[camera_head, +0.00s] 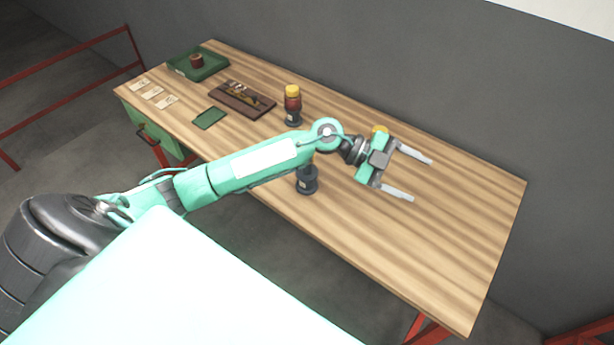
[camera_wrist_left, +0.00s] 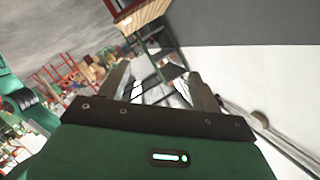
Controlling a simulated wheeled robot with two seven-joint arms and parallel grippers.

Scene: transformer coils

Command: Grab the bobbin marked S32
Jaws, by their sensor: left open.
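My left gripper (camera_head: 421,179) is open and empty above the right half of the wooden table, its two fingers spread and pointing right. A copper-brown bobbin (camera_head: 196,61) sits in the green tray (camera_head: 213,66) at the far left. A dark red bobbin with a yellow top (camera_head: 292,104) stands on a dark base near the table's middle. A dark grey holder (camera_head: 307,181) with a pale label stands under my left arm, partly hidden. A yellow piece (camera_head: 380,129) shows behind my left gripper, mostly hidden. I cannot read an S32 mark anywhere. My right gripper is not in view.
A brown tool tray (camera_head: 241,99), a green mat (camera_head: 208,118) and several paper cards (camera_head: 153,92) lie on the left half of the table (camera_head: 440,255). The right end is clear.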

